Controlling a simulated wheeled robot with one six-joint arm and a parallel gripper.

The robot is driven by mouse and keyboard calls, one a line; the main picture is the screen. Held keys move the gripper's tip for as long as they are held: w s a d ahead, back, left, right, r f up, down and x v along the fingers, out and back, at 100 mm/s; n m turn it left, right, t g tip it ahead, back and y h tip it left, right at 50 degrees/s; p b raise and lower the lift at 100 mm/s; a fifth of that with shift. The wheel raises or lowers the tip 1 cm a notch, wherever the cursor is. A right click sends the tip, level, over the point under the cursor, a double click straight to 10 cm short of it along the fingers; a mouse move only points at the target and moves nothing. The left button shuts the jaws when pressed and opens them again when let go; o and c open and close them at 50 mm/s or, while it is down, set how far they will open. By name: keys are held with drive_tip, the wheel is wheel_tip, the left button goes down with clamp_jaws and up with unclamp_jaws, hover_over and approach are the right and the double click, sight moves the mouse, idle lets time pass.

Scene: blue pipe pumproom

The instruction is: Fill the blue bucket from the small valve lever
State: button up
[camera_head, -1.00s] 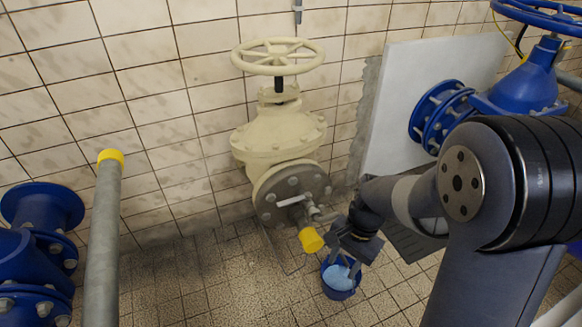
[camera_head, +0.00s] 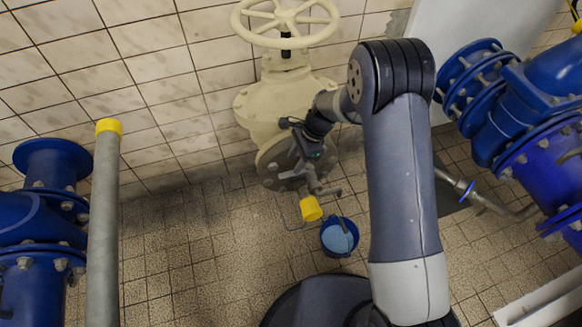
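The blue bucket (camera_head: 338,244) stands upright on the tiled floor. Its inside looks pale blue; I cannot tell whether that is water. A small tap with a lever (camera_head: 292,174) sticks out from the grey flange of the cream valve, and its yellow-ended spout (camera_head: 311,208) points down, just left of the bucket in the picture. My gripper (camera_head: 300,146) is up at the flange, just above the small tap. Its fingers are small and dark, so I cannot tell whether they are open or touch the lever.
The cream valve (camera_head: 262,105) with its large handwheel (camera_head: 285,20) stands against the tiled wall. Blue pipes (camera_head: 545,130) fill the right side, and another blue pipe (camera_head: 50,225) stands left. A grey post with a yellow top (camera_head: 104,220) rises at left. Floor between is clear.

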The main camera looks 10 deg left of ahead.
sight(288, 174)
drive_tip(key=shift+x, duration=2.3)
clamp_jaws()
